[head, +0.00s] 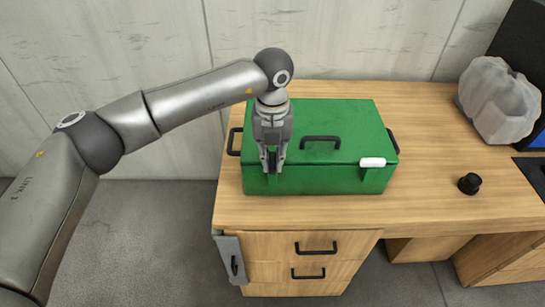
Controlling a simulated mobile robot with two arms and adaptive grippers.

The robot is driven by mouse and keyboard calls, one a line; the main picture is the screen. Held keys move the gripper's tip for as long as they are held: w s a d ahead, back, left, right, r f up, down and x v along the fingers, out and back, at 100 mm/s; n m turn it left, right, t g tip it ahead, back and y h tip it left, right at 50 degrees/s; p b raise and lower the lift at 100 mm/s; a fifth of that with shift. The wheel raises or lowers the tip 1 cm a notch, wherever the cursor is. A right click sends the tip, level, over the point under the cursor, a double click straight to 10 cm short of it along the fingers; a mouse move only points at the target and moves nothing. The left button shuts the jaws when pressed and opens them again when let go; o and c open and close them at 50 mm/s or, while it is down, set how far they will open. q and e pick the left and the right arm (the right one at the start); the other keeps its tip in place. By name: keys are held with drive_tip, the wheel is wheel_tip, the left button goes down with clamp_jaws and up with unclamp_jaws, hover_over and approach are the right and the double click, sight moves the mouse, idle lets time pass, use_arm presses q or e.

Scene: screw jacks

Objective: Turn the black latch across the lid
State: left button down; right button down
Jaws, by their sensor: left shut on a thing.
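A green box (345,140) with a closed lid sits on the wooden desk. It has a black handle on top of the lid (320,138) and a black handle on each side. My left gripper (273,168) points down at the left part of the box's front edge. It is shut on the black latch (272,158), which shows only as a dark piece between the fingers. The latch's exact angle is hidden by the fingers. A white latch (373,162) lies along the lid's front edge at the right. My right gripper is not in view.
A small black knob-like object (469,183) stands on the desk (430,150) right of the box. A grey-white bag (498,100) and a dark screen are at the far right. Drawers (300,245) are below the desk's front edge. The desk between box and bag is clear.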

sight(272, 160)
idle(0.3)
use_arm(q)
drive_tip(key=c, duration=1.4)
unclamp_jaws()
drive_tip(key=shift+c, duration=0.2)
wheel_tip(272, 160, up, 12)
